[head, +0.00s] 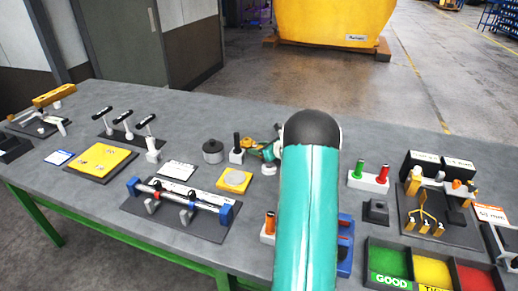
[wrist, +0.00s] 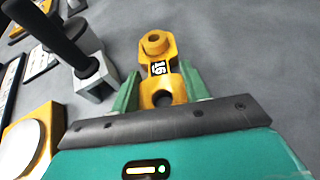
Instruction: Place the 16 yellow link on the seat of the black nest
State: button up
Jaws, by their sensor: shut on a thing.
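The yellow link (wrist: 157,66) with a white "16" on a black label is between the two green fingers of my gripper (wrist: 160,93) in the wrist view. My gripper is shut on its near part, and its far ringed end sticks out beyond the fingers. In the head view my gripper (head: 264,149) shows only partly behind my arm, near the table's middle, and the link is mostly hidden. A small dark block (head: 376,212) right of my arm may be the black nest; its seat is hard to make out. I cannot tell whether the link touches the table.
A grey block with a black handle (head: 237,153) stands close left of my gripper, also in the wrist view (wrist: 95,78). A yellow plate with a pale disc (head: 234,181) lies nearer.

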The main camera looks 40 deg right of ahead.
dwell(0.3)
jog(key=o, duration=1.4)
jog(key=shift+f, duration=0.1)
